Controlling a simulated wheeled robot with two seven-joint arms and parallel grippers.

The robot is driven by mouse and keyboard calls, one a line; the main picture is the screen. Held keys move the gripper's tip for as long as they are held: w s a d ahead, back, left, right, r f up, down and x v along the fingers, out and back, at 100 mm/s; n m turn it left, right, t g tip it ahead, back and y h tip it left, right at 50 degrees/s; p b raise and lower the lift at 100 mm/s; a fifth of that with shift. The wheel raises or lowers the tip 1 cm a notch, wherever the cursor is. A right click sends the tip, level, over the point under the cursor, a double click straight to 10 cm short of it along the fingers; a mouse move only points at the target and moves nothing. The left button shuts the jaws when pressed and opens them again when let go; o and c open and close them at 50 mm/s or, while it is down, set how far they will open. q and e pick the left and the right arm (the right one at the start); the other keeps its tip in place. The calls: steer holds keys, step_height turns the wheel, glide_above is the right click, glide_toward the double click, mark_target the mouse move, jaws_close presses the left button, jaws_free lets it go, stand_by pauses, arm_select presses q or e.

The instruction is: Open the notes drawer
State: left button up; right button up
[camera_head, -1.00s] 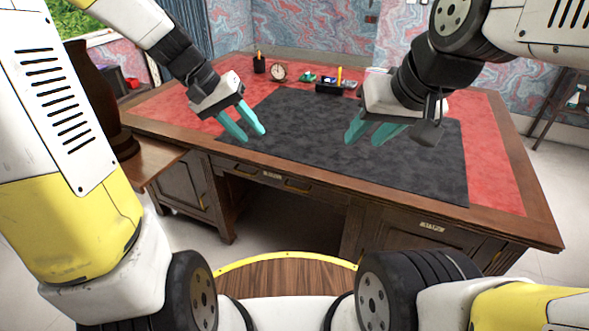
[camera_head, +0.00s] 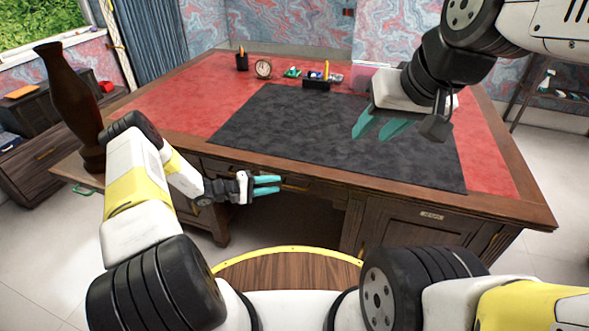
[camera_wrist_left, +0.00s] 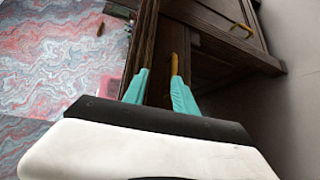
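The wooden desk (camera_head: 490,204) has a centre drawer in its front edge, with a brass handle (camera_head: 296,184) showing just right of my left gripper. A pale label plate (camera_head: 432,216) is on the right front panel; its text is too small to read, so I cannot tell which drawer is the notes drawer. My left gripper (camera_head: 279,185) is open in front of the centre drawer, fingers pointing right. In the left wrist view, a brass handle (camera_wrist_left: 174,64) shows near the fingertips; contact is unclear. My right gripper (camera_head: 377,129) is open and empty above the black mat.
A dark vase (camera_head: 70,95) stands on a side board at the left. A pen cup (camera_head: 242,60), a clock (camera_head: 263,68) and a black organizer (camera_head: 318,84) stand at the desk's back. The black mat (camera_head: 330,130) is clear. Open knee space lies below the centre drawer.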

mark_target(293, 187)
arm_select(q)
steer(key=shift+n+t, duration=0.6)
steer(key=shift+t, duration=0.2)
steer(key=w+d+f, duration=0.1)
steer(key=d, duration=0.1)
steer(key=w+d+f, duration=0.1)
steer(key=d+f, duration=0.1)
steer(key=d, duration=0.1)
steer(key=w+d+f, duration=0.2)
steer(key=d, duration=0.1)
steer(key=shift+f, duration=0.1)
jaws_close()
steer(key=shift+a, duration=0.1)
stand_by(0.6)
